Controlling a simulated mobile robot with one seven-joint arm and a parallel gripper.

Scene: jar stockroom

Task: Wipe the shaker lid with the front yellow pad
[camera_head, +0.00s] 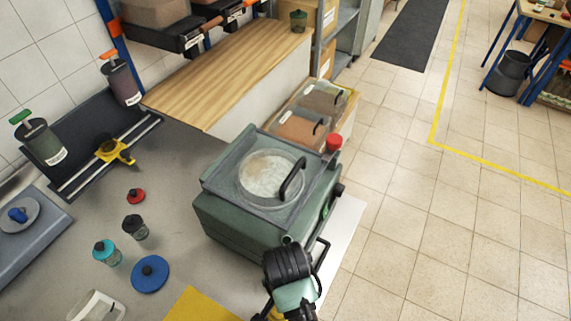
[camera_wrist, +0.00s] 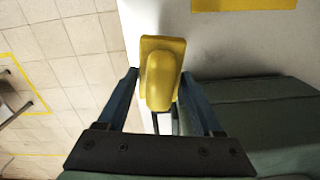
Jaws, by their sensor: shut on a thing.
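The shaker is a green box-shaped machine (camera_head: 240,215) in the middle of the head view. Its lid (camera_head: 260,195) has a round, cloudy window with pale smudges and a black handle (camera_head: 293,178), and looks closed. My gripper (camera_wrist: 159,76) is shut on a yellow pad (camera_wrist: 160,85) with a raised grip, seen between the two fingers in the wrist view. In the head view my gripper is at the bottom, in front of the shaker and apart from the lid; the pad is mostly hidden there by my wrist.
A yellow mat (camera_head: 205,306) lies on the grey bench. Left of the shaker stand a black-capped jar (camera_head: 135,228), a teal-capped jar (camera_head: 107,252), and a blue disc (camera_head: 150,274). Lidded bins (camera_head: 302,130) and a red knob (camera_head: 334,143) are behind. Open floor lies right.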

